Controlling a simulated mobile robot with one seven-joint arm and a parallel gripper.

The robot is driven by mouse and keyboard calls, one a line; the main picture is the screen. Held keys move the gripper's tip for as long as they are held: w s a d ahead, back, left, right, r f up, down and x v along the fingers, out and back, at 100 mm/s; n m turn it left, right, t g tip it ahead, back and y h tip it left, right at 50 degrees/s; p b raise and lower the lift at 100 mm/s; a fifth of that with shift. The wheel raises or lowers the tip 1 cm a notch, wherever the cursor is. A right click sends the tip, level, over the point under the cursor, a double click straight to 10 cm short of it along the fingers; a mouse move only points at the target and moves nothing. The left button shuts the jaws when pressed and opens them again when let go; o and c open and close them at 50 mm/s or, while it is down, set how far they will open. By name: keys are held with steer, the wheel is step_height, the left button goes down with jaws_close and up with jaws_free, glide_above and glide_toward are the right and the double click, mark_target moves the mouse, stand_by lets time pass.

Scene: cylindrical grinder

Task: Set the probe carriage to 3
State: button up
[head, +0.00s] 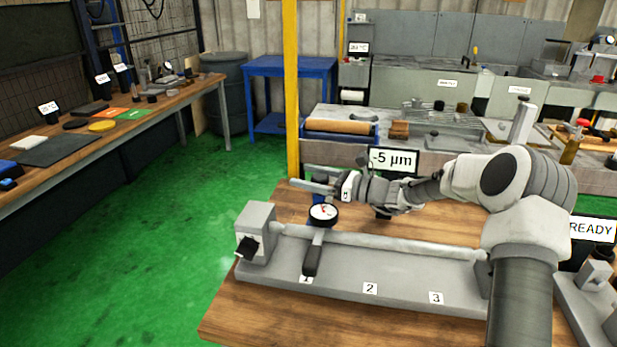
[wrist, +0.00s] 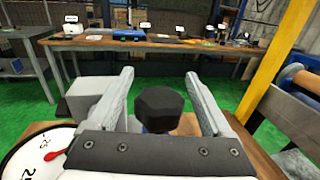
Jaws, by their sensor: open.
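The probe carriage (head: 312,258) sits on a grey bed (head: 400,278) at the "1" mark, with a dark lower end and a round dial gauge (head: 323,214) on top. The marks "2" (head: 370,288) and "3" (head: 436,298) lie to its right. My gripper (head: 299,175) is just above and behind the dial, with open fingers pointing left. In the wrist view, a black faceted knob (wrist: 159,104) shows between the open fingers (wrist: 160,74). Whether they touch it cannot be told. The dial's edge shows at lower left there (wrist: 36,155).
A grey end block (head: 256,230) with a black knob stands at the bed's left end. A "-5 µm" display (head: 394,162) is behind my arm, and a "READY" sign (head: 591,229) is at right. A yellow post (head: 291,90) rises behind my gripper.

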jaws_close()
stand_by(0.4)
steer(key=shift+d, duration=0.1)
steer(key=w+d+p+v, duration=0.1)
steer(key=w+p+v, duration=0.2)
steer(key=v, duration=1.3)
steer(key=shift+d+p, duration=0.45)
steer(key=shift+d, duration=0.05)
steer(key=shift+s+f, duration=0.1)
jaws_free()
